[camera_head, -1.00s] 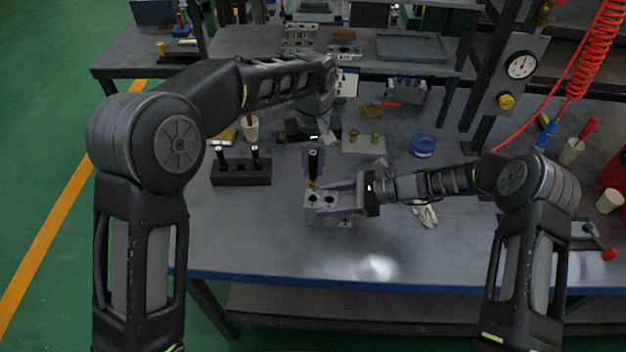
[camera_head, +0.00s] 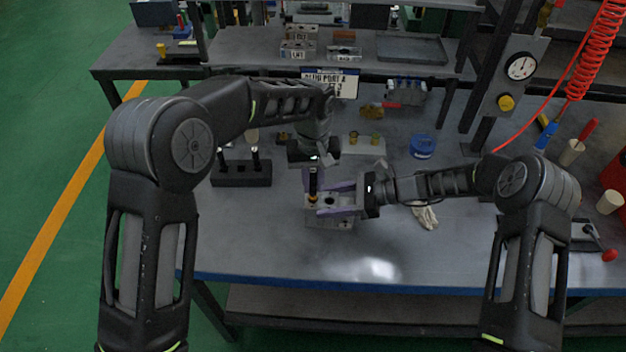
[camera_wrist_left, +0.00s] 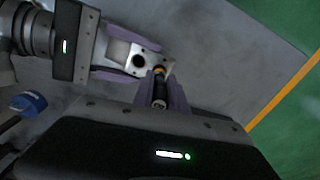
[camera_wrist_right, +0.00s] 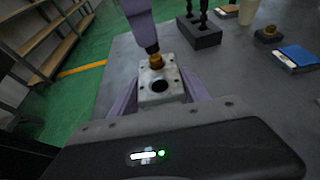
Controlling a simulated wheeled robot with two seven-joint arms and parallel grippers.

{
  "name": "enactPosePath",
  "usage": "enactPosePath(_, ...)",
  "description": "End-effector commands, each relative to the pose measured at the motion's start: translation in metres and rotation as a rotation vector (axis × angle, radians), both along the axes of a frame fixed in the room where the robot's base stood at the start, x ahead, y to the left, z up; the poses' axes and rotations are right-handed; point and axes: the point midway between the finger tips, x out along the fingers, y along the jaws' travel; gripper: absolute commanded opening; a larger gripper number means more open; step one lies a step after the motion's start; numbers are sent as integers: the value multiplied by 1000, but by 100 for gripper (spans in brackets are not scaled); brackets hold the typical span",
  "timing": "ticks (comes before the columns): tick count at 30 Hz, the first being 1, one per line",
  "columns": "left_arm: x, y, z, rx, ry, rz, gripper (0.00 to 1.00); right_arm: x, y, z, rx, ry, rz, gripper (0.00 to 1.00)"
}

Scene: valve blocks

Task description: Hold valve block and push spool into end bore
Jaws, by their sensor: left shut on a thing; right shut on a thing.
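The grey metal valve block (camera_head: 328,220) stands on the bench at the centre of the head view. My right gripper (camera_head: 342,200) is shut on the block from the right, one finger along each side. My left gripper (camera_head: 313,183) points down above the block's left end, shut on a dark spool (camera_wrist_left: 160,90) with a brass-coloured end. That brass end (camera_wrist_right: 156,62) is at the end bore in the right wrist view; how deep it sits I cannot tell. The neighbouring bore (camera_wrist_right: 159,86) is open and empty. The left fingers hide part of the spool.
A black rack (camera_head: 241,174) with dark upright parts stands left of the block. A blue round container (camera_head: 422,146) and a white glove (camera_head: 426,216) lie to the right. A sign (camera_head: 331,82) and a shelf with blocks are behind. The front of the bench is clear.

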Motion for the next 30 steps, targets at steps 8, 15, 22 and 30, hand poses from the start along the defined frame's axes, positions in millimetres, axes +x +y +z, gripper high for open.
enactPosePath(8, 0, 0, -7, -1, -1, 0, 0, 1, 0, 1, 0, -2, -1, 0)
enactPosePath(15, 0, 0, -7, -1, -1, 0, 31, 1, 0, 1, 0, -2, -1, 0)
enactPosePath(22, 0, 0, -7, 0, 0, 0, 40, 1, 0, 1, 0, -2, -1, 0)
enactPosePath(30, 0, 0, 0, -1, -1, 0, 40, 1, 0, 1, 0, -2, -1, 0)
